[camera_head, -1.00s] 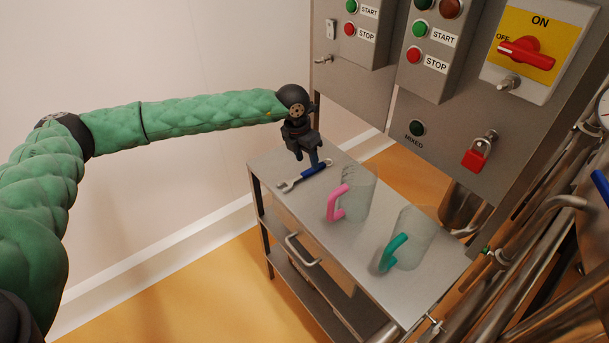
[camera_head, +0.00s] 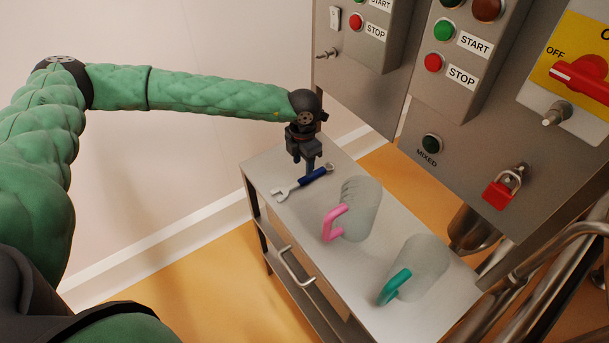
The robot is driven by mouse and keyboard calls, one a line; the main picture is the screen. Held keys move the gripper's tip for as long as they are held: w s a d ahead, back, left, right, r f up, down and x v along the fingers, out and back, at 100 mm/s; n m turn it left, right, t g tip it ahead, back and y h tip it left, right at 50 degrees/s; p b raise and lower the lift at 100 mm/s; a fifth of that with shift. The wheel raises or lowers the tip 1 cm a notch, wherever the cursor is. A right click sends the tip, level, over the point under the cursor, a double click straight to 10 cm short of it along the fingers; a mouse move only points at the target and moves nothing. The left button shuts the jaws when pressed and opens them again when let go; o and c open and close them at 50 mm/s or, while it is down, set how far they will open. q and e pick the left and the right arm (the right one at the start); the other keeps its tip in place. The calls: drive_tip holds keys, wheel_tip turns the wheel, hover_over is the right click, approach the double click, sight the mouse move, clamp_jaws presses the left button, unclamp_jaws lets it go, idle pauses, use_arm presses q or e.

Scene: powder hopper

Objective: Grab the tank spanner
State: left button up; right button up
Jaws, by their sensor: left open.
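The tank spanner (camera_head: 291,187) lies flat on the steel table top, near its far left side. My right gripper is not in view.
A clear jug with a pink handle (camera_head: 333,222) and one with a green handle (camera_head: 394,287) stand on the steel table (camera_head: 345,279) to the right of the spanner. A control panel (camera_head: 432,115) with buttons and a red padlock (camera_head: 500,192) rises behind. Pipes stand at the right.

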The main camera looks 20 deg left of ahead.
sight(302, 180)
use_arm(q)
drive_tip(key=shift+w+a+f, duration=0.1)
drive_tip(key=shift+a+f, duration=0.05)
drive_tip(key=shift+f, duration=1.55)
drive_tip(key=shift+a+f, duration=0.1)
drive_tip(key=shift+f, duration=1.6)
drive_tip(key=shift+c, duration=0.5)
clamp_jaws()
